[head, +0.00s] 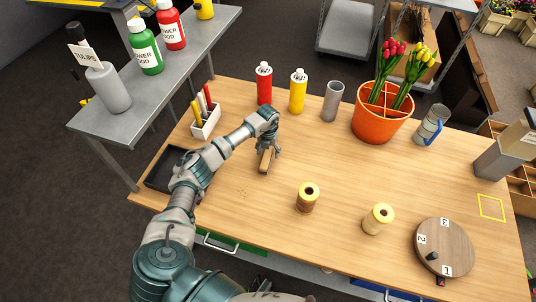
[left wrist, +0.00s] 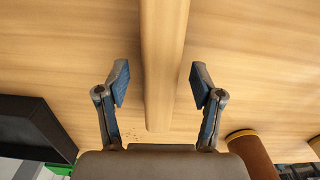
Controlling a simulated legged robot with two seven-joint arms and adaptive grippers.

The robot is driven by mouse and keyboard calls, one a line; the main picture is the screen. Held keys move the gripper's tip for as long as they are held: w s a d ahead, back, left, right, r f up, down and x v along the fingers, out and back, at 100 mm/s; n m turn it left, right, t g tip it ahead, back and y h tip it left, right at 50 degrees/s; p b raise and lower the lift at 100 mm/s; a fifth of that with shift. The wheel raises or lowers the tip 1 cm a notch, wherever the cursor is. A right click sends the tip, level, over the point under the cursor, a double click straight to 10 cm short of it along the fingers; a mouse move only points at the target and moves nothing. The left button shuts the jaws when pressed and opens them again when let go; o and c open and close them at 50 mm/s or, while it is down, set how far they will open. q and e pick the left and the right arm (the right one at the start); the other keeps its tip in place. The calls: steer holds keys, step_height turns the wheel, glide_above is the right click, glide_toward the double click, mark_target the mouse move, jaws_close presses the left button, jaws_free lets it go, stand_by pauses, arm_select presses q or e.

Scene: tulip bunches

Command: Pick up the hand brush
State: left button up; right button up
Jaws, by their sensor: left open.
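The hand brush (head: 265,162) lies on the wooden table, left of the middle; its light wooden handle shows. Its far part is hidden under my left gripper (head: 268,148) in the head view. In the left wrist view the handle (left wrist: 160,50) runs from the top edge down between the fingers. My left gripper (left wrist: 161,82) is open, with one finger on each side of the handle and a visible gap on both sides. I see no contact with the brush. My right gripper is not in view.
A black tray (head: 160,180) and a white holder (head: 207,126) stand left of the brush. A twine spool (head: 307,204) stands to its right. Red (head: 264,90) and yellow (head: 298,97) bottles stand behind. The table between the brush and the orange pot (head: 375,127) is clear.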

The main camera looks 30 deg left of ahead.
arm_select(q)
steer(key=shift+f, duration=0.2)
stand_by(0.4)
jaws_close()
